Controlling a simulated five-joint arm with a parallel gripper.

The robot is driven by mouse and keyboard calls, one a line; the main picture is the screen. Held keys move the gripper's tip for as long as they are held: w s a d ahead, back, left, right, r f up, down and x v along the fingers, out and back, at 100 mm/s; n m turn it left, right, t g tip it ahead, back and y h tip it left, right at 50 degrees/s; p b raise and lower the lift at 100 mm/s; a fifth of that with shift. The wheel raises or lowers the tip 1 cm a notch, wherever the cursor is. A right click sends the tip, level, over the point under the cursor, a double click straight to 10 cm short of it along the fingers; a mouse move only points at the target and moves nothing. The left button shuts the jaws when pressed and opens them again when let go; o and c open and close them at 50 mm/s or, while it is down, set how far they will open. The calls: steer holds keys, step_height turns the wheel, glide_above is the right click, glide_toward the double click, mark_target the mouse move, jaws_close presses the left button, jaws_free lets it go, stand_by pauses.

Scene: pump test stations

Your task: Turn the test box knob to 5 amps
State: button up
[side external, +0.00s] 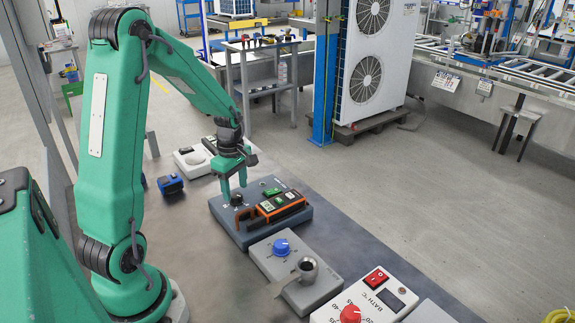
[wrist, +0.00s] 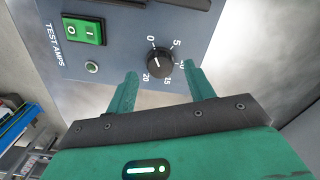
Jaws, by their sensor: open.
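The test box is a dark blue-grey box (side external: 225,222) on the bench, below my gripper. Its face (wrist: 105,65) fills the top of the wrist view, lettered "TEST AMPS". The test box knob (wrist: 160,63) is black and round, with 0, 5, 10, 15 and 20 printed around it. A pale mark shows on the knob, but I cannot tell which number it points to. The knob also shows in the side view (side external: 237,200). My gripper (wrist: 158,82) is open, its fingertips on either side of the knob's near edge, with no clear contact.
A green rocker switch (wrist: 84,30) and a small green lamp (wrist: 91,68) are near the knob. An orange-and-black meter (side external: 281,206) lies on the box. A grey box with a blue knob (side external: 281,247) and a white bath unit (side external: 370,298) stand nearer the camera.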

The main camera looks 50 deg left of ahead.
steer(key=shift+f, duration=1)
steer(key=shift+c, duration=0.4)
steer(key=c, duration=0.9)
steer(key=shift+m, duration=0.3)
steer(key=m, duration=1.1)
steer(key=shift+r, duration=0.1)
